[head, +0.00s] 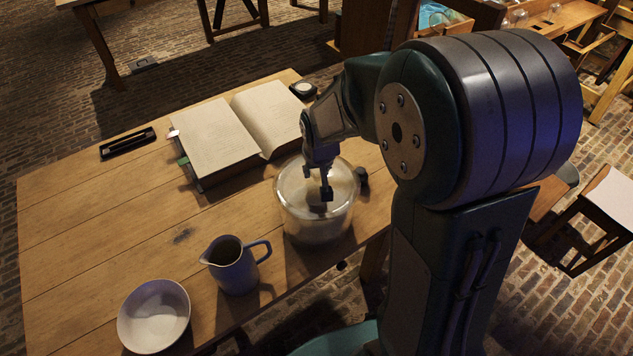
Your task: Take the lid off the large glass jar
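The large glass jar (311,226) stands upright on the wooden table, near its right front edge. Its lid (293,188) sits on top, with a dark knob (318,208) near the middle. My gripper (327,194) points down over the lid, with its fingertips at or just above the knob. The fingers are small and partly overlap in this view, so I cannot tell whether they are open or touch the knob.
A blue-grey pitcher (233,270) and a white bowl (154,316) stand left of the jar. An open book (215,135) lies behind it. A dark tray (128,143) lies at the far left. The table (85,235) is bare at left. A small dark object (362,177) is right of the jar.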

